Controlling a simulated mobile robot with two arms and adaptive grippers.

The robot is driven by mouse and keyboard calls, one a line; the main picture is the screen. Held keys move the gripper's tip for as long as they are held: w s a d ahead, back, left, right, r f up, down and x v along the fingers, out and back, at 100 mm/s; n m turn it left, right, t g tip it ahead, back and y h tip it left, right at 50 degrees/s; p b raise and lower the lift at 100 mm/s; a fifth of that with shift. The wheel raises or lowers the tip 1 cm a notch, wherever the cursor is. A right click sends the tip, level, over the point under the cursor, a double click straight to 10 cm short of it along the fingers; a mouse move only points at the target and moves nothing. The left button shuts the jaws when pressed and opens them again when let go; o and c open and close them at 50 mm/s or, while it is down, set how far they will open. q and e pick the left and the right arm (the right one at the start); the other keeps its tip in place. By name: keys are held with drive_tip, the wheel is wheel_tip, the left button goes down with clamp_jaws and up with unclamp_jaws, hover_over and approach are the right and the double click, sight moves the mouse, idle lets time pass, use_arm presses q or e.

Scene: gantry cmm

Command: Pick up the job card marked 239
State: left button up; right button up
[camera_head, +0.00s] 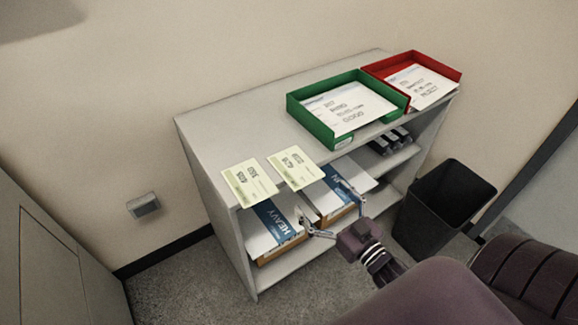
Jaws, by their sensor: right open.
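Two pale yellow-green job cards lie side by side on the grey shelf unit's top (240,120), at its front left edge: a left card (249,183) and a right card (295,167). Both carry dark print, too small and blurred for me to tell which is marked 239. Both cards reach to or slightly past the front edge. My right gripper (322,207) is open and empty, in front of the shelf unit, below and to the right of the right card in the picture. It appears apart from both cards. My left gripper is not in view.
A green tray (297,113) and a red tray (447,72) holding papers stand on the unit's right half. A black bin (440,208) stands to the right. The top behind the cards is clear.

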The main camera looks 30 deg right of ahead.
sight(308, 180)
drive_tip(key=w+p, duration=0.1)
drive_tip(key=w, duration=0.5)
drive_tip(key=shift+w, duration=0.4)
drive_tip(key=c, duration=0.8)
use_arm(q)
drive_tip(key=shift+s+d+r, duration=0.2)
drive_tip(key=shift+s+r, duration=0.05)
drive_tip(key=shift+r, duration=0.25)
